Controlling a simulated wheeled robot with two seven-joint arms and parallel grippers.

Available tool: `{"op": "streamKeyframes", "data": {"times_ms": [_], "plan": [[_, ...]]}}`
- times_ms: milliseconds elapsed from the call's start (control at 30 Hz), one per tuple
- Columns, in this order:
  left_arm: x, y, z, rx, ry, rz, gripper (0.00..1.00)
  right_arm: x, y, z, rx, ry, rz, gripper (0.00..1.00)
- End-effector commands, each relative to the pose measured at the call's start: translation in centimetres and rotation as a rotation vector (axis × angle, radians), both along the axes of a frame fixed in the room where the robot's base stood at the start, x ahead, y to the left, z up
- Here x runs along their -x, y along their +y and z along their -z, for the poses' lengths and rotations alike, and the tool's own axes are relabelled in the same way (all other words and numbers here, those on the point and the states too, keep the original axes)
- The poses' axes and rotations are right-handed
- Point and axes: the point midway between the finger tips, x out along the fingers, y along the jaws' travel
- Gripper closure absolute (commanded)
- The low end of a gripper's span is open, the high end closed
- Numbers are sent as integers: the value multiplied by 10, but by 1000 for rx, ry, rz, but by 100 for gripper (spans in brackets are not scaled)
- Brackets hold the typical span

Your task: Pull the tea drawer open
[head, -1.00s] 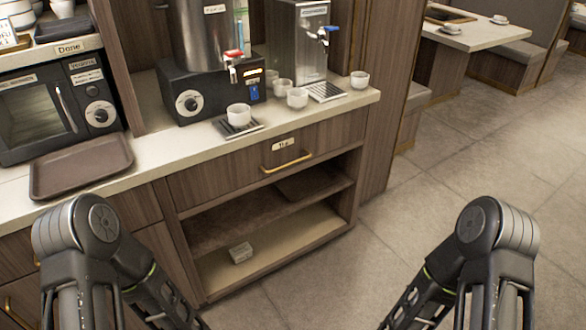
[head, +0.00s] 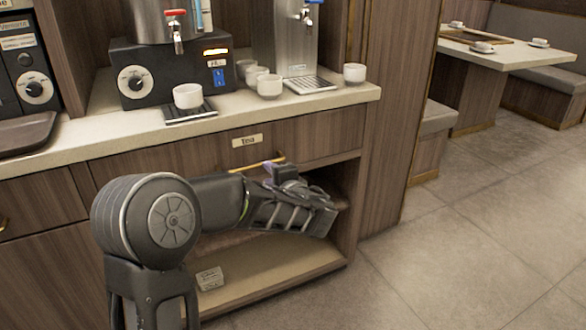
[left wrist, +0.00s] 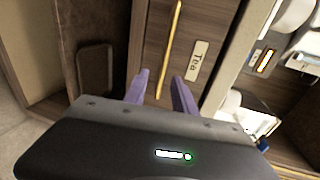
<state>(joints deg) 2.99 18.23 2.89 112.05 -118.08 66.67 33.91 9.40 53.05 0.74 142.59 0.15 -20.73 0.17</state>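The tea drawer (head: 215,153) is a brown wood front with a "Tea" label (head: 247,141), shut under the counter. Its brass bar handle (head: 256,163) is partly hidden by my left arm in the head view. My left gripper (head: 277,168) is at the right part of the handle. In the left wrist view, its two purple fingers (left wrist: 160,76) are apart. The handle (left wrist: 172,45) runs lengthwise into the gap between them; I cannot tell whether they touch it. The "Tea" label (left wrist: 196,62) is beside the right finger. My right gripper is not in view.
Several white cups (head: 188,96) and two metal dispensers stand on the counter (head: 85,140) above the drawer. An open shelf (head: 285,268) with a small white box (head: 209,279) is below. The tiled floor (head: 440,265) at the right is clear.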

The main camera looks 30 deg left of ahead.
Motion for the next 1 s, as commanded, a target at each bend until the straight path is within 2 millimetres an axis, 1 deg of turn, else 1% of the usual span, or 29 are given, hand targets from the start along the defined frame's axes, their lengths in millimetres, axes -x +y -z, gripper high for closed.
{"op": "streamKeyframes", "data": {"times_ms": [33,100,367,533,667,900,1000], "plan": [[3,4,-4,-12,-18,-18,68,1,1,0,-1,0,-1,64],[6,6,-6,-10,-35,-36,68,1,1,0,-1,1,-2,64],[5,5,-4,-3,-35,-34,68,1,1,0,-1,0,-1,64],[2,10,-2,-3,-33,-35,68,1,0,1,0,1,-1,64],[-6,23,2,-2,-31,-37,68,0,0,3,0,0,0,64],[-27,53,10,-1,-32,-36,68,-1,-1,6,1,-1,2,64],[-34,61,12,-2,-31,-35,68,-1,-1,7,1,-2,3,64]]}}
